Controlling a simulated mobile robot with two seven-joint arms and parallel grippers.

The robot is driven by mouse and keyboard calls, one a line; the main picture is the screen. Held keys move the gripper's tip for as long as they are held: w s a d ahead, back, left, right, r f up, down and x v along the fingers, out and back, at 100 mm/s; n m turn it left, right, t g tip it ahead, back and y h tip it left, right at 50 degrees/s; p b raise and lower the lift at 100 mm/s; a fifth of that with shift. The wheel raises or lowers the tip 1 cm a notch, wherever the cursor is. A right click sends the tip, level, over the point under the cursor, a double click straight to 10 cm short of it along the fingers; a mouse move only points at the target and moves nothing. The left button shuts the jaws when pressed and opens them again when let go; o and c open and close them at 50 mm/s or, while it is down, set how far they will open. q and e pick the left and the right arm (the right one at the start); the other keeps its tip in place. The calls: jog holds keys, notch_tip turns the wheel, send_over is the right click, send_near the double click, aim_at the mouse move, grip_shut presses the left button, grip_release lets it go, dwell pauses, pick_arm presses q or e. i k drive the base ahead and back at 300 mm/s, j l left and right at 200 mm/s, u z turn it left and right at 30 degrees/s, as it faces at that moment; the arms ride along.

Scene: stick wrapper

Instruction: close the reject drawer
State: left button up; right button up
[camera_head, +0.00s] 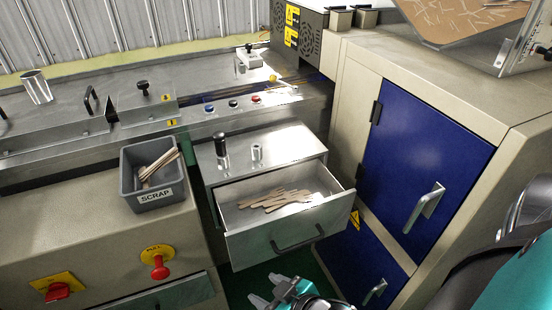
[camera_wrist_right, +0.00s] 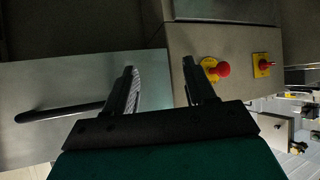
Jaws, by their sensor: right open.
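The reject drawer (camera_head: 285,234) is a grey metal drawer under a small steel cabinet (camera_head: 258,149). It stands pulled out, with several flat wooden sticks (camera_head: 275,199) lying inside. Its front carries a black bar handle (camera_head: 297,240). In the right wrist view the drawer front (camera_wrist_right: 85,80) and its handle (camera_wrist_right: 60,112) fill the left side. My right gripper (camera_head: 269,291) is open and empty, below and in front of the drawer front, apart from the handle. In the right wrist view its fingers (camera_wrist_right: 160,70) stand apart. My left gripper is not in view.
A grey SCRAP bin (camera_head: 156,197) with sticks stands left of the drawer. Below it are a red pull knob (camera_head: 158,268) and a red switch (camera_head: 57,291). Blue cabinet doors with handles (camera_head: 430,205) stand close on the right. Green floor (camera_head: 262,278) shows below the drawer.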

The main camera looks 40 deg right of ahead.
aim_at(263, 218)
jog(key=z, duration=1.2)
